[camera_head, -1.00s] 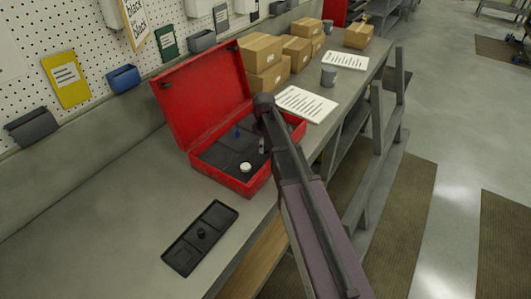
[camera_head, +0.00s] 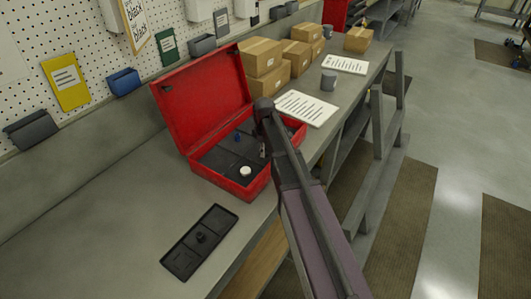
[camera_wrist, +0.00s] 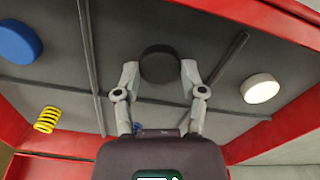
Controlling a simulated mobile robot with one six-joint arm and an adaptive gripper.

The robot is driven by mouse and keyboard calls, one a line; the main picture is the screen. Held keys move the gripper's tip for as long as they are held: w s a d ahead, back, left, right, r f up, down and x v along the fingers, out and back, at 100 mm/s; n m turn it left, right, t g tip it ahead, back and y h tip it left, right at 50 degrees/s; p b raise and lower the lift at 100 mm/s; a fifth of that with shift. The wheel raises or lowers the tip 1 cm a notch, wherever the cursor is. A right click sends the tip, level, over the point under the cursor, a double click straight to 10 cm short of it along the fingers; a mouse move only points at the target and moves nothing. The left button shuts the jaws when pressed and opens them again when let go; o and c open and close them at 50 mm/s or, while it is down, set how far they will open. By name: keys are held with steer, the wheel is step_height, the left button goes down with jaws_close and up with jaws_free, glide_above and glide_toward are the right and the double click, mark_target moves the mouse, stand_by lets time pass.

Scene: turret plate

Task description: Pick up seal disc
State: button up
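An open red toolbox (camera_head: 259,186) stands on the workbench, with a dark divided tray inside. My gripper (camera_wrist: 160,68) is inside or just over the box, open, with its fingertips at either side of a black disc (camera_wrist: 160,60). Narrow gaps seem to show between fingers and disc. In the wrist view a blue disc (camera_wrist: 18,42) is at the upper left and a white disc (camera_wrist: 260,88) at the right; the white disc also shows in the head view (camera_head: 245,170). Which disc is the seal disc is not marked. My arm hides the gripper in the head view.
A yellow spring (camera_wrist: 47,119) lies in a left compartment. The red lid (camera_head: 200,100) stands open at the back. Cardboard boxes (camera_head: 262,55) and a paper sheet (camera_head: 305,107) are beyond.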

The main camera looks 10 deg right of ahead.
steer(key=shift+r, duration=0.2)
stand_by(0.4)
step_height(320, 180, up, 10)
steer(key=p, duration=1)
steer(key=shift+f, duration=0.2)
stand_by(0.8)
